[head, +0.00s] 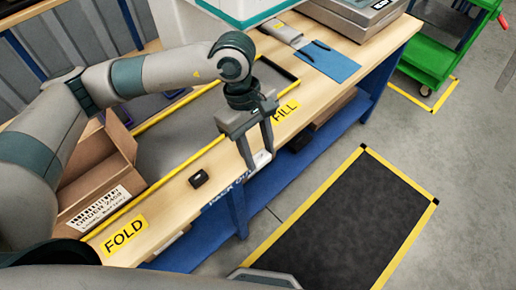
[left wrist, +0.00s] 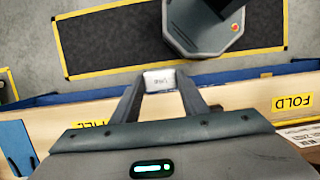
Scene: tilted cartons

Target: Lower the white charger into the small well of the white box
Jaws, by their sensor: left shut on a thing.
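My left gripper (head: 259,160) is shut on the white charger (head: 262,158), above the front edge of the workbench between the FOLD and FILL labels. In the left wrist view the charger (left wrist: 160,80) is a small white block with dark print, between the two fingertips of the gripper (left wrist: 157,83). The fingers hide part of it in the head view. I cannot make out the white box or its small well in either view. My right gripper is not in view.
An open brown carton (head: 98,165) with an order label stands at the left of the workbench (head: 165,222). A small black object (head: 199,178) lies near the bench edge. A blue sheet (head: 330,62) lies towards the back right. A green cart (head: 440,55) stands on the floor beyond.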

